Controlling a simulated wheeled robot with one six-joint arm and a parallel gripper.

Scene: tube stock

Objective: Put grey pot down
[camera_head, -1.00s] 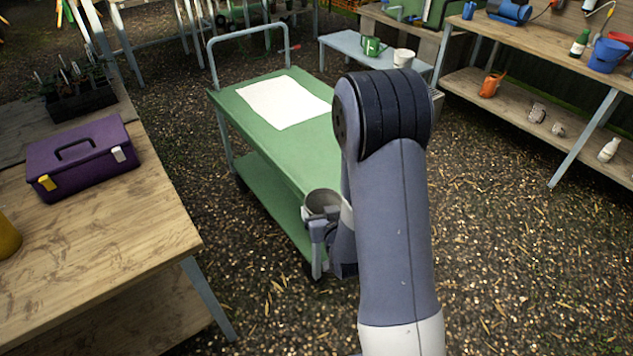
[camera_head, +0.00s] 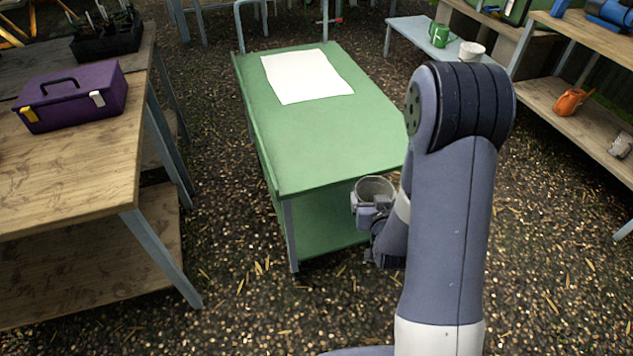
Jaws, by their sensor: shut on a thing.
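The grey pot (camera_head: 376,187) is held upright by my gripper (camera_head: 372,208), which is shut on it. The pot is open at the top and looks empty. It is in front of the near right end of the green cart (camera_head: 330,165), at about the height of its top by the look of it. Its exact distance from the cart's edge is hard to tell. My arm hides the right side of the gripper. A white sheet (camera_head: 307,75) lies on the far part of the cart top.
The near half of the cart top is bare. A wooden bench with a purple toolbox (camera_head: 72,95) stands at the left. A blue-grey bench (camera_head: 415,32) with a green watering can (camera_head: 442,36) and a white pot (camera_head: 471,51) is behind right. Shelves (camera_head: 560,88) stand at the right.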

